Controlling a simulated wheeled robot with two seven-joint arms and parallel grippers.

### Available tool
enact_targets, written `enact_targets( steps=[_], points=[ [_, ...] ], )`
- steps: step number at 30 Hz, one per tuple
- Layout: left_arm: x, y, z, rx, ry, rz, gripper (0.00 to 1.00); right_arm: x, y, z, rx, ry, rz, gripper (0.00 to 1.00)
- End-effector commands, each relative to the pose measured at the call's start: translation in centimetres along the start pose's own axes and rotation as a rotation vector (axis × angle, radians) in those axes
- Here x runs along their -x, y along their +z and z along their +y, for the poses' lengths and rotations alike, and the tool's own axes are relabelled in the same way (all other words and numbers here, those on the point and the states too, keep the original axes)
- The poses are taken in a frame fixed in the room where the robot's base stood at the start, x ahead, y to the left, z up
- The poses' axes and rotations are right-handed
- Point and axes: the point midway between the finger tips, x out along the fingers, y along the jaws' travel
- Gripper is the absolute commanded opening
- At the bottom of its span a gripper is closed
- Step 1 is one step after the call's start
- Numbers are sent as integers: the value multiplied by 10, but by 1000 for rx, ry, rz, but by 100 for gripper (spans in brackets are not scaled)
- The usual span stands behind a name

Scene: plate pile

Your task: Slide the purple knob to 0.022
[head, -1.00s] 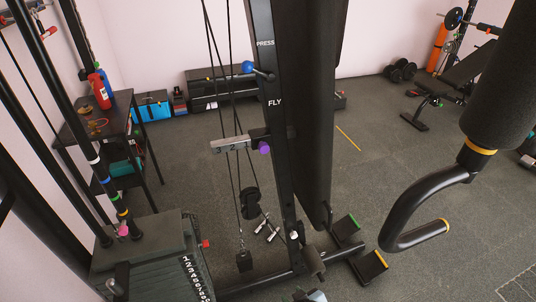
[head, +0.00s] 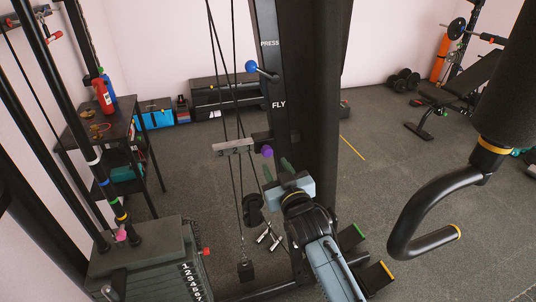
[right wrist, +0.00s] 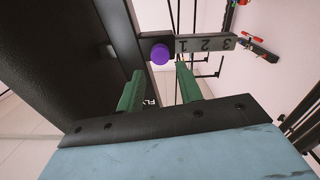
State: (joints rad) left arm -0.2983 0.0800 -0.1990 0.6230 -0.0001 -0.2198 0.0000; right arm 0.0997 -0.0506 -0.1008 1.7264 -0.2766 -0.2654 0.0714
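The purple knob (head: 267,152) sits at the right end of a grey numbered bar (head: 233,147), beside the black upright marked PRESS and FLY. My right gripper (head: 277,166) is just below and to the right of the knob in the head view, its green fingers pointing up toward it. In the right wrist view the knob (right wrist: 159,54) lies beyond the tips of the green fingers (right wrist: 157,82), apart from them. The fingers are spread with nothing between them. My left gripper is not in view.
The black upright (head: 268,80) carries a blue ball knob (head: 252,66). Cables hang left of it. A weight stack (head: 150,250) stands at lower left. A padded handle arm (head: 430,205) is at right. Open floor lies behind.

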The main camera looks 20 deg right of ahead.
Motion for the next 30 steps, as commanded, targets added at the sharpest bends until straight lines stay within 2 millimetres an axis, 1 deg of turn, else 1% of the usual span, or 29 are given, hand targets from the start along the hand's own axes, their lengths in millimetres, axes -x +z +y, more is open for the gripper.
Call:
enact_targets(
  steps=[1, 6, 9, 12, 18, 25, 26, 30],
  points=[
    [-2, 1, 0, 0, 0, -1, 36, -12, 0, 0, 0, 0, 0, 36],
    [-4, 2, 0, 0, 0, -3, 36, -42, 0, 0, 1, 0, 1, 36],
    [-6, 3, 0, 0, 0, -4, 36, -55, 1, 0, 1, 0, 0, 36],
    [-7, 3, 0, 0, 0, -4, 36, -64, 1, 0, 0, -1, -1, 36],
    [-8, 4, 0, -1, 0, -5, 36, -72, 1, 0, -1, -1, -1, 36],
    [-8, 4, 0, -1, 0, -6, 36, -72, 1, 0, 0, -1, -1, 36],
    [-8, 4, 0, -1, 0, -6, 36, -72, 1, 0, 0, -1, -1, 33],
    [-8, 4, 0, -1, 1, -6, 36, -72, 1, 0, 0, -1, -1, 15]
  ],
)
